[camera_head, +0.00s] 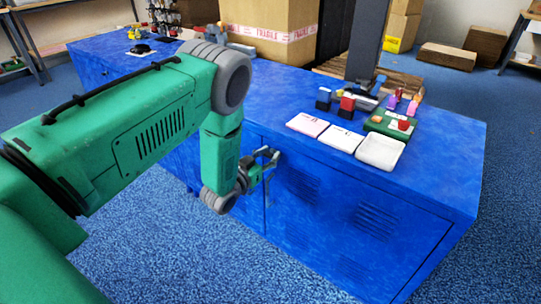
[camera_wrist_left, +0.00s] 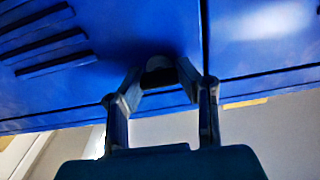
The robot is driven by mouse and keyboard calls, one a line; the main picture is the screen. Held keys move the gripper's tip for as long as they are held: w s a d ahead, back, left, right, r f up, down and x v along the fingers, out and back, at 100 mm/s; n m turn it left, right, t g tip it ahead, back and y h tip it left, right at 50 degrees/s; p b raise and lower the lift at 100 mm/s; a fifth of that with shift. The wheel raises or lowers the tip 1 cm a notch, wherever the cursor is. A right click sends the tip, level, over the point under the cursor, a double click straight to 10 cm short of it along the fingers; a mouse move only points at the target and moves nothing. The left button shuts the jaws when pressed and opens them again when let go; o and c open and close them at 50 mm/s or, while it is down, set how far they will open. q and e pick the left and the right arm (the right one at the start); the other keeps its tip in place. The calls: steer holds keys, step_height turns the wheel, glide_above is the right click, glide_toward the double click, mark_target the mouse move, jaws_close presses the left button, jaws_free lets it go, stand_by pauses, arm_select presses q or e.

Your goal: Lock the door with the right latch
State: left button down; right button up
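The blue cabinet (camera_head: 365,222) has slotted doors and a seam between them. My left gripper (camera_head: 267,158) is at the cabinet front, high on the door beside the seam. In the left wrist view its fingers (camera_wrist_left: 161,72) bend inward on both sides of a dark, rounded part, which I take as the right latch (camera_wrist_left: 159,66). This part fills the gap between the fingertips, on the slotted door's side of the seam. The latch's exact turn is hidden by the fingers. My right gripper is in neither view.
A dark grey column (camera_head: 368,40) rises behind the trays. Blue carpet (camera_head: 190,262) lies clear in front. Cartons and a pallet stand behind.

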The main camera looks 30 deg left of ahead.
arm_select(q)
steer(key=shift+a+f, duration=0.1)
steer(key=shift+f, duration=0.05)
steer(key=shift+s+n+p, duration=0.1)
steer(key=shift+n+p, duration=0.3)
steer(key=shift+n, duration=0.7)
steer(key=n, duration=0.2)
steer(key=shift+n, duration=0.4)
steer(key=n, duration=0.4)
steer(key=shift+a+f, duration=0.1)
steer(key=shift+f, duration=0.05)
steer(key=n, duration=0.4)
steer(key=shift+f+n+b, duration=0.15)
steer(key=shift+n+b, duration=0.2)
steer(key=shift+n, duration=0.05)
steer(key=shift+n+b, duration=0.75)
steer(key=shift+n, duration=1.25)
steer(key=shift+s, duration=0.1)
